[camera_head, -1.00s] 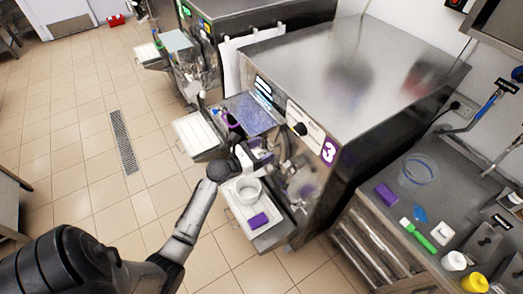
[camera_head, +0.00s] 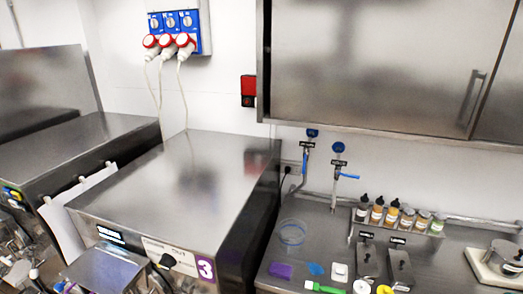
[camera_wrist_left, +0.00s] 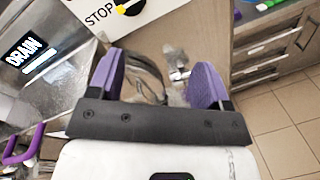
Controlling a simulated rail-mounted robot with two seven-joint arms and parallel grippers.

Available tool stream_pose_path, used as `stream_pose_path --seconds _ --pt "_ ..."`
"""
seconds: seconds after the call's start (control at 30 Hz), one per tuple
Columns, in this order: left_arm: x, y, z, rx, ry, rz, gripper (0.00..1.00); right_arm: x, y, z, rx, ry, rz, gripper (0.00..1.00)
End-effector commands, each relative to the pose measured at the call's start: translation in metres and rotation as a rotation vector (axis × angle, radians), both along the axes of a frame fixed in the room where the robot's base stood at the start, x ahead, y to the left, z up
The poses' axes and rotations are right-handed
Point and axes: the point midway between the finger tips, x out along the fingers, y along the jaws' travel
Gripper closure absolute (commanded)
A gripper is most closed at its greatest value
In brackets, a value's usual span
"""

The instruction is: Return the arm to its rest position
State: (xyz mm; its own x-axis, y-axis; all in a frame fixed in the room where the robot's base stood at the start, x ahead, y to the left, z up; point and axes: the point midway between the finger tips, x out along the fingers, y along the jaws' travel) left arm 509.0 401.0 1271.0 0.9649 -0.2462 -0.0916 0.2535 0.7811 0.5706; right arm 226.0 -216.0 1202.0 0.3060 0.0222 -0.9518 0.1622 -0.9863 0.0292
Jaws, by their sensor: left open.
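My left gripper (camera_wrist_left: 160,70) shows in the left wrist view with its two purple fingers apart and nothing held between them. Behind the fingers are shiny metal fittings (camera_wrist_left: 178,70) on the freezer front; I cannot tell whether a finger touches them. A panel marked STOP (camera_wrist_left: 102,16) with a black and yellow knob and a display reading DRAIN (camera_wrist_left: 25,52) are close by. In the head view, batch freezer 3 (camera_head: 180,190) stands left of the middle. I cannot make out my left arm clearly there. My right arm is not in view.
A steel counter (camera_head: 330,225) right of the freezer holds a clear bowl (camera_head: 292,233), a purple block (camera_head: 281,270), a green-handled tool (camera_head: 322,287) and several bottles (camera_head: 392,213). A wall cabinet (camera_head: 390,60) hangs above. A purple handle (camera_wrist_left: 24,148) is at lower left in the wrist view.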

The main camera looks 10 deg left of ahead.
Motion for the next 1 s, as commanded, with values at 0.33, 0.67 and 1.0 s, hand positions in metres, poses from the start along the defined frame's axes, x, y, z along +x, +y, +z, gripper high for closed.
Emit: stream_pose_path --seconds 0.33,0.67,1.0 --pt "-0.026 -0.045 -0.012 1.297 -0.016 -0.517 0.28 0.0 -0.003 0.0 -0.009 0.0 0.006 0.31" --pt "-0.12 -0.107 -0.009 2.184 0.089 -1.167 0.28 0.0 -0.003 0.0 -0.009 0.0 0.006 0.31" --pt "-0.236 -0.181 -0.042 2.171 0.012 -1.449 0.28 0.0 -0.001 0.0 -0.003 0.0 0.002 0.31"
